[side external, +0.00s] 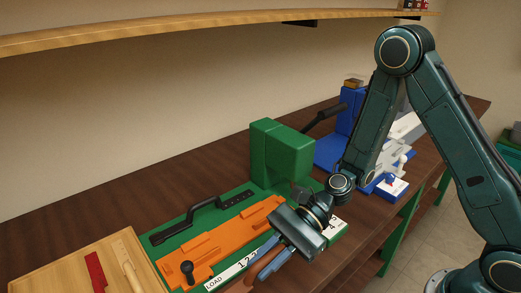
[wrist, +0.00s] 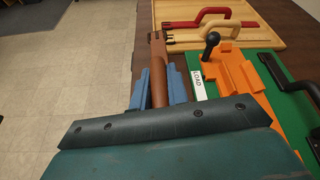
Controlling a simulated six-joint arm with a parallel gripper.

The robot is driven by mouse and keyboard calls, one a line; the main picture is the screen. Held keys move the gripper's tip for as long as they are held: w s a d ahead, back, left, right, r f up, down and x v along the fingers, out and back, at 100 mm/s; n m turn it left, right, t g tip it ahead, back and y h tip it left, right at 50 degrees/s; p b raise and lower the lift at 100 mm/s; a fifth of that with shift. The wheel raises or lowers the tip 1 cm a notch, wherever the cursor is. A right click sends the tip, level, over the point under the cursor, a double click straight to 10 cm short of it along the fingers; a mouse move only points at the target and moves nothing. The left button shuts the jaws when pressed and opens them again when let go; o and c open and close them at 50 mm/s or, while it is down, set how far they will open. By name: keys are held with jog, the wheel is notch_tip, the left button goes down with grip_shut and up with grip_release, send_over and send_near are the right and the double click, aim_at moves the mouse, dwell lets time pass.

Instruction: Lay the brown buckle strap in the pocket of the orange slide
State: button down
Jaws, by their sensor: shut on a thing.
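The brown buckle strap (wrist: 158,62) stands out between my gripper's two blue fingers (wrist: 160,88) in the wrist view, its far end pointing towards the wooden tray. My gripper is shut on it. In the side view my gripper (side external: 262,258) is at the front edge of the green fixture, and a bit of the brown strap shows beside the fingers at the lower edge. The orange slide (side external: 212,248) lies on the green fixture behind the gripper, with a black knob (side external: 186,268) at its near left end. In the wrist view the slide (wrist: 225,72) is right of the strap, apart from it.
A black handle (side external: 200,217) lies on the green base behind the slide. A green block (side external: 281,152) stands at its right end. A wooden tray (side external: 60,272) at left holds red and cream pieces. Blue and white fixtures (side external: 385,170) stand further right. A shelf (side external: 200,32) runs above.

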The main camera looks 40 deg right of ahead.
jog(key=shift+f, duration=1.25)
jog(key=shift+f, duration=2.15)
jog(key=c, duration=1.4)
grip_release()
jog(key=shift+o, duration=0.2)
jog(key=shift+f, duration=0.15)
jog(key=shift+d, duration=0.1)
jog(key=shift+s+v, duration=0.15)
jog(key=shift+v, duration=3.25)
jog(key=shift+s+v, duration=0.2)
jog(key=shift+v, duration=3.25)
